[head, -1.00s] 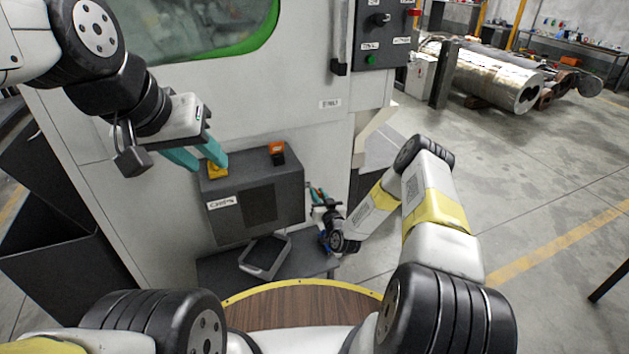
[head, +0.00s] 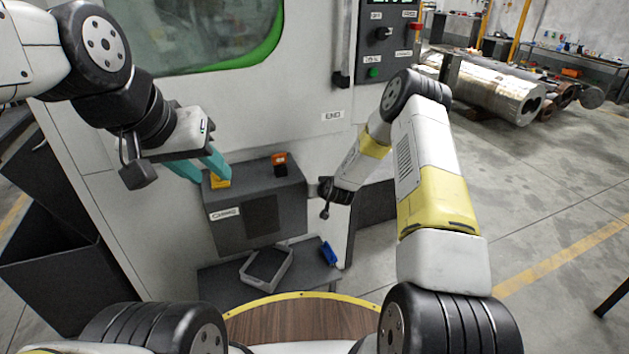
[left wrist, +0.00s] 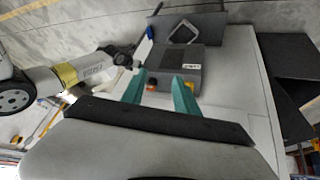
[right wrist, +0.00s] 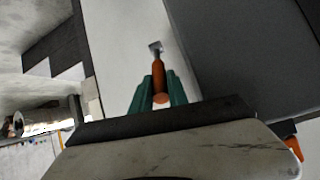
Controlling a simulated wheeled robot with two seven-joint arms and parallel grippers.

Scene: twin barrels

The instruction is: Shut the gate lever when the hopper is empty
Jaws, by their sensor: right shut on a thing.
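A grey box with a label (head: 245,215) stands against the machine front; its inside is not visible. An orange handle with a grey metal end (right wrist: 159,75), looking like a lever, shows in the right wrist view beside the box. My right gripper (right wrist: 158,85) is shut on this handle. In the head view its fingers and the handle are hidden behind my right wrist, at the box's right side. My left gripper (head: 215,172) is open and empty near the box's top left corner. Its spread teal fingers (left wrist: 160,92) also show in the left wrist view.
An orange block (head: 280,164) and a yellow block (head: 220,181) sit on the box. Below, a grey tray (head: 284,272) and a blue object (head: 330,252) rest on a dark shelf. A control panel (head: 388,40) is at upper right. Open floor lies to the right.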

